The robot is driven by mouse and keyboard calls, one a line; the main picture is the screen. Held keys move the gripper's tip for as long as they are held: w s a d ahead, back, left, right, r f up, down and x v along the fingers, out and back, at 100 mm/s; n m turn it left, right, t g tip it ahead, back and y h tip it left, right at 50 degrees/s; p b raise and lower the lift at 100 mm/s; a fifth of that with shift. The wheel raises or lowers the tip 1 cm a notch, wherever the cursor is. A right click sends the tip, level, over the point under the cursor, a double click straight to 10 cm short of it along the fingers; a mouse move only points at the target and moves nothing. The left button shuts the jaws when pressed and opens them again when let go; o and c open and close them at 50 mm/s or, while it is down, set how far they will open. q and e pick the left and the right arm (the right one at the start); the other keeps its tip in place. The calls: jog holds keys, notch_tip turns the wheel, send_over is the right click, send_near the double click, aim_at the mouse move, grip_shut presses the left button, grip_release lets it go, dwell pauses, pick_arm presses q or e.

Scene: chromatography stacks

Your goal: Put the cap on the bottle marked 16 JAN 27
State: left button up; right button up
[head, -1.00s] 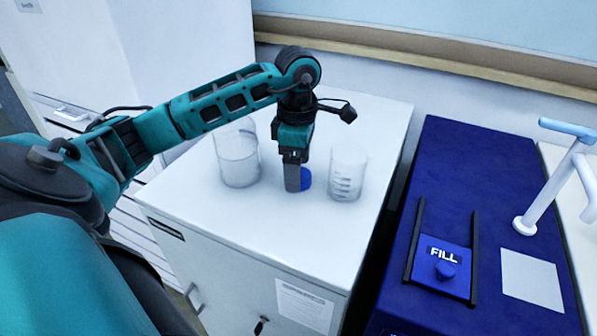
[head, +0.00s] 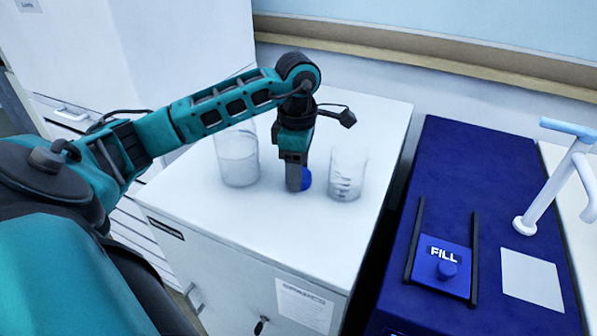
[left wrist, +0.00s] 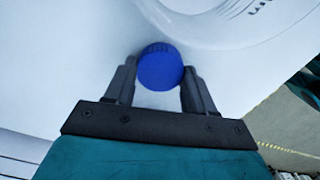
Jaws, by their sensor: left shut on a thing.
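A round blue cap (head: 306,179) is at the white cabinet top between two glass beakers, partly hidden by my left gripper (head: 297,188). In the left wrist view the cap (left wrist: 160,67) sits between the two dark fingers of my left gripper (left wrist: 160,84), which are shut on it. The gripper points down, with its fingertips at or just above the surface; I cannot tell whether the cap touches it. I see no bottle marked 16 JAN 27 in these views. My right gripper is not in view.
A larger beaker (head: 238,160) stands left of the gripper and a smaller graduated beaker (head: 347,175) close on its right. The front of the cabinet top (head: 270,230) is clear. A dark blue unit with a FILL panel (head: 444,262) and a white tap (head: 560,180) are at right.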

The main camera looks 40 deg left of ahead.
pick_arm(q)
jog(key=shift+c, duration=0.6)
jog(key=shift+r, duration=0.55)
notch_tip(320, 180, up, 19)
jog(key=p, duration=0.5)
jog(key=shift+p, duration=0.3)
